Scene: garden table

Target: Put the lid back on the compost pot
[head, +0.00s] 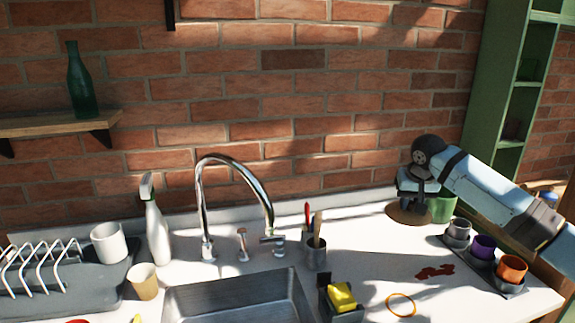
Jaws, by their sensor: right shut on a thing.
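The green compost pot (441,208) stands on the counter at the back right, against the wall and partly hidden behind my right gripper. My right gripper (418,196) points down and is shut on the brown round lid (408,214). The lid is just left of the pot and overlaps its left edge in the picture. I cannot tell whether the lid touches the counter or hangs a little above it. My left gripper is not in view.
A dark tray (483,264) with grey, purple and orange cups stands in front of the pot. A red stain (435,272) and an orange ring (401,305) lie on the counter. The sink (240,300), tap (236,165) and utensil cup (316,253) are left.

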